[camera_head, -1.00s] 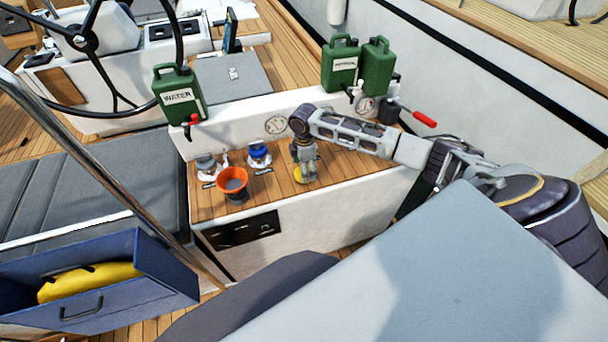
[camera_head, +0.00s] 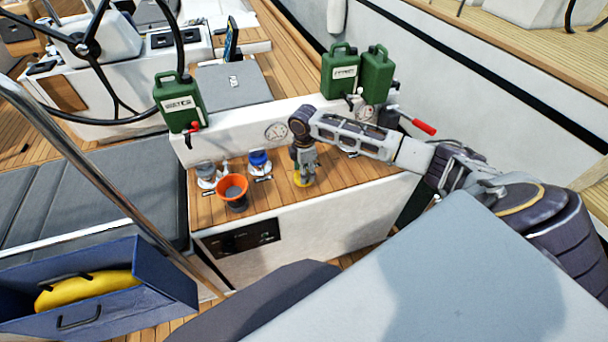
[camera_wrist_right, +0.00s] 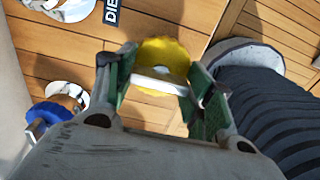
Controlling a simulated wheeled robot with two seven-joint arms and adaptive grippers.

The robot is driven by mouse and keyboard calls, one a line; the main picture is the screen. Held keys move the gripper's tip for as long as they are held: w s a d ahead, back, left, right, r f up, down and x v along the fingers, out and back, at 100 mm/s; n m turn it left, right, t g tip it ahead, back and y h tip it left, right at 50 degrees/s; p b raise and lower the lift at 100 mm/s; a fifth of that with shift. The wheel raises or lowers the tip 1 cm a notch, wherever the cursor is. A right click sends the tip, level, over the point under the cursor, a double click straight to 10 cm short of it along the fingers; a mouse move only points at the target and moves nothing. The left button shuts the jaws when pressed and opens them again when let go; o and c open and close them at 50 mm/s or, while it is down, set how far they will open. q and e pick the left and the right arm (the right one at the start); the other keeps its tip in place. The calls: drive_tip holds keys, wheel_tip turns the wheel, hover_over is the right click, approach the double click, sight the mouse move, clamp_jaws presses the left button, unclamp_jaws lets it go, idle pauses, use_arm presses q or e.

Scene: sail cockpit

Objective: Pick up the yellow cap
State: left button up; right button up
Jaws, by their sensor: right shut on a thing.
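The yellow cap (camera_head: 304,179) is on the wooden bench top, under my right gripper (camera_head: 304,170). In the right wrist view the yellow cap (camera_wrist_right: 170,58) has a scalloped round edge and a pale bar across it. The fingers of my right gripper (camera_wrist_right: 162,85) stand on both sides of that bar and are shut on the cap. In the head view the gripper hides most of the cap, and I cannot tell whether it is clear of the wood. My left gripper is not in view.
An orange funnel (camera_head: 232,187) and a blue cap (camera_head: 259,160) stand to the left on the bench. Green jerrycans (camera_head: 340,72) stand behind, one more at left (camera_head: 178,100). A blue box (camera_head: 165,290) holding a yellow thing is at lower left.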

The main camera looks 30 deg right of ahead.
wheel_tip(320, 180, up, 8)
drive_tip(key=shift+f, duration=0.15)
idle(0.7)
wheel_tip(320, 180, up, 3)
drive_tip(key=p, duration=0.5)
idle(0.5)
idle(0.5)
